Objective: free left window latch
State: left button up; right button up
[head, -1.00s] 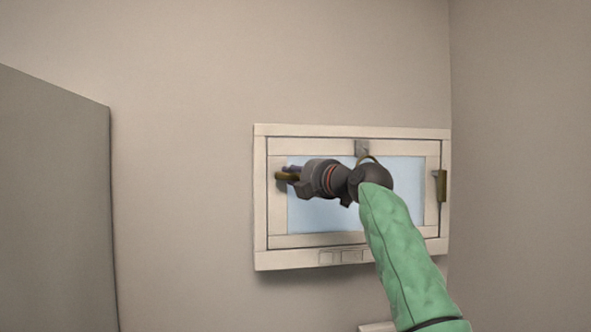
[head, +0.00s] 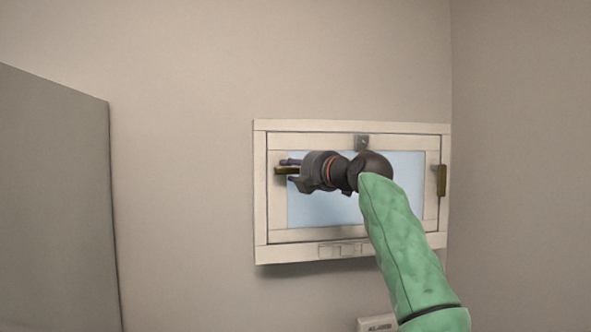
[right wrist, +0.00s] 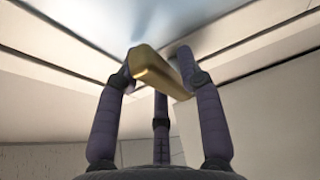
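The window (head: 262,215) is a pale frame with a light blue pane on the far wall. Its left latch (head: 282,170) is a brass bar lying about level across the frame's left side. My right gripper (head: 292,170) is at this latch, with dark purple fingers apart, one above and one below the bar. In the right wrist view the brass latch (right wrist: 157,74) lies between the spread fingertips; I cannot tell whether they touch it. A second brass latch (head: 441,180) stands upright on the window's right side. My left gripper is not in view.
A grey catch (head: 362,143) sits at the window's top middle. Small pale plates (head: 343,249) are on the lower frame. A large grey panel (head: 55,200) fills the left side. The wall between panel and window is clear.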

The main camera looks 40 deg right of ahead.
jog(key=s+a, duration=0.2)
jog(key=s, duration=1)
dwell(0.6)
jog(key=shift+w, duration=0.1)
